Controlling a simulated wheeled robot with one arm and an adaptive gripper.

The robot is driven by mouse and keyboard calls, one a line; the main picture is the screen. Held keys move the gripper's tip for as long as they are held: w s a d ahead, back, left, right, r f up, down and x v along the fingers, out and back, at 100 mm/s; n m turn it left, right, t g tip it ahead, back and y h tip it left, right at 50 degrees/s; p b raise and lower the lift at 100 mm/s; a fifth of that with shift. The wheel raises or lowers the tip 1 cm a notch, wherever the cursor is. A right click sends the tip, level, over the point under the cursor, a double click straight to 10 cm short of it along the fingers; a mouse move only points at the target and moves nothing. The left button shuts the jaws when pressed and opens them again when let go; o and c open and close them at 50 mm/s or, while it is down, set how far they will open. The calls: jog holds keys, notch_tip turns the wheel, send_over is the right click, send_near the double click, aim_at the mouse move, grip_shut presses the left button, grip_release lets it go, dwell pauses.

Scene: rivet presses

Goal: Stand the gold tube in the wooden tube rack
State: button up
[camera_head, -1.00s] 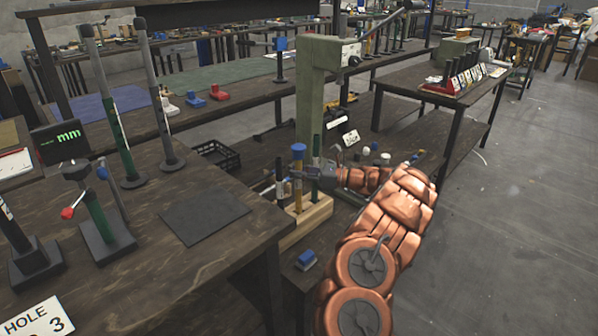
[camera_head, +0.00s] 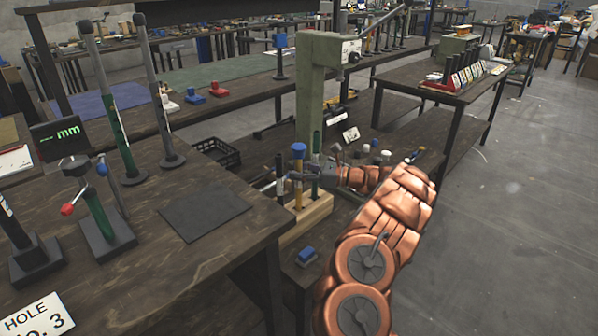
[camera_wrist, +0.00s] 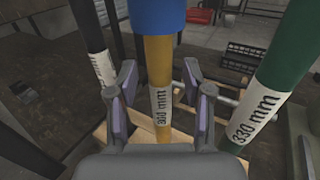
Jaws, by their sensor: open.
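The gold tube (camera_head: 298,191) has a blue top and stands upright at the wooden tube rack (camera_head: 314,213), between a black tube (camera_head: 279,180) and a green tube (camera_head: 316,145). Its lower end appears to be in the rack; the wrist view hides the seat. In the wrist view the gold tube (camera_wrist: 159,75) carries a white label. My gripper (camera_wrist: 160,88) is open, one finger on each side of the gold tube. The green tube (camera_wrist: 268,85), marked 330 mm, stands close to the right finger. The black tube (camera_wrist: 97,50) stands beside the left finger.
A dark bench (camera_head: 150,275) stands at the left, with a dark mat (camera_head: 204,211) and tall gauges on it. A green press column (camera_head: 311,100) rises behind the rack. A small blue block (camera_head: 306,255) lies in front of the rack. Open floor lies at the right.

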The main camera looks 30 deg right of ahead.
jog(key=v, duration=1.2)
dwell(0.3)
